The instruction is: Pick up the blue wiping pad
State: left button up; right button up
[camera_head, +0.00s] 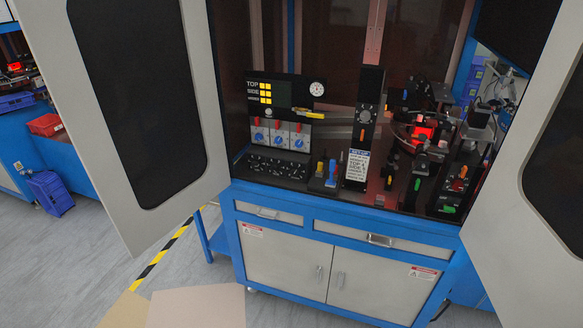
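I cannot make out a wiping pad for certain. A small upright blue piece (332,170) stands near the front edge of the machine's dark deck (285,187), left of a white label plate. It is too small to tell if it is the pad. A yellow piece (320,168) stands just left of it. Neither of my grippers shows in the head view.
The blue-framed machine has its two grey doors (150,215) (530,230) swung open on both sides. A panel with red-topped dials (278,136) stands at the deck's left. Sorting hardware with a red glow (422,134) crowds the right. Beige flat panels (197,307) lie low in front.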

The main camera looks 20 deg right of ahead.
aim_at(332, 183)
jog(key=u, duration=0.2)
jog(key=i, duration=0.85)
jog(key=z, duration=0.05)
